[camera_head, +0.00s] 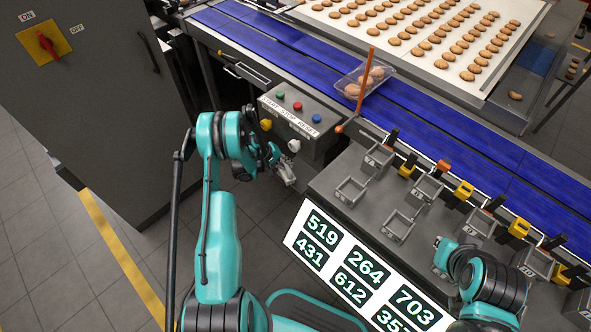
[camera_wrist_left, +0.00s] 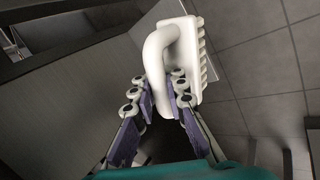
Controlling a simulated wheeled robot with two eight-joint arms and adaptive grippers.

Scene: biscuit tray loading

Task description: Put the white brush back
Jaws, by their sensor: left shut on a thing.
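The white brush shows in the left wrist view (camera_wrist_left: 196,62), a white block with a rounded loop handle and a row of short stubs along its right side. My left gripper (camera_wrist_left: 166,92) is shut on its handle, with one purple-padded finger on each side. In the head view my left gripper (camera_head: 286,173) is just below the front of a grey control box (camera_head: 290,118). The brush is too small there to make out surely. My right arm is at the lower right of the head view; its gripper does not show clearly.
The box carries coloured buttons, with a yellow piece (camera_head: 266,125) on its front. A blue conveyor (camera_head: 300,62) behind bears a clear tray (camera_head: 350,88) of biscuits. A grey fixture panel (camera_head: 340,213) stands to the right. A dark cabinet (camera_head: 90,100) stands left, with open floor between.

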